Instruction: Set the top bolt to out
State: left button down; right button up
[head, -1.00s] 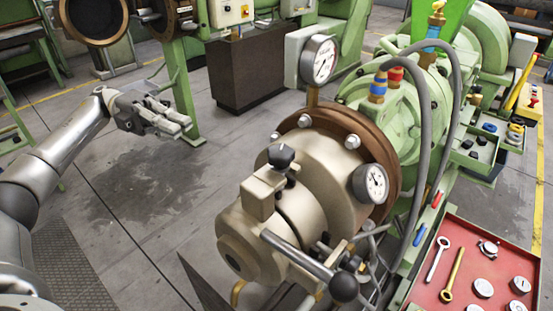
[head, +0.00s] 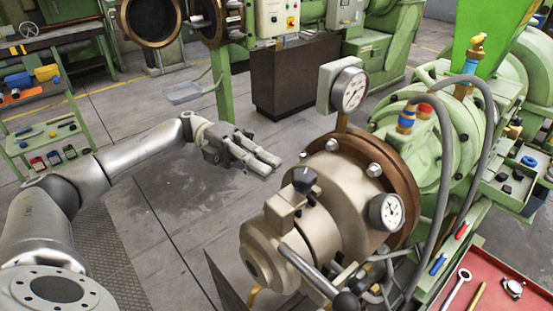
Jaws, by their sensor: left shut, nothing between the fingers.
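The beige cylindrical extruder head (head: 330,205) is on the green extruder, right of centre. A black-knobbed bolt (head: 305,180) stands up from a beige block on its upper side; it looks like the top bolt. How far in or out it sits I cannot tell. My left gripper (head: 272,165) is shut and empty, its fingers pointing right. In the picture its tips are just up and left of the black knob, apart from it. My right gripper is not in view.
A dial gauge (head: 350,90) stands behind the head, and another gauge (head: 386,211) is on its right side. A lever with a black ball (head: 346,302) sticks out at the front. Grey hoses (head: 447,150) loop at the right.

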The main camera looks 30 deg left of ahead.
pick_arm(q)
jog(key=shift+s+d+r+p, duration=0.15)
jog(key=shift+d+p, duration=0.35)
jog(key=shift+d, duration=0.5)
jog(key=shift+d+f, duration=0.2)
jog(key=shift+d, duration=0.35)
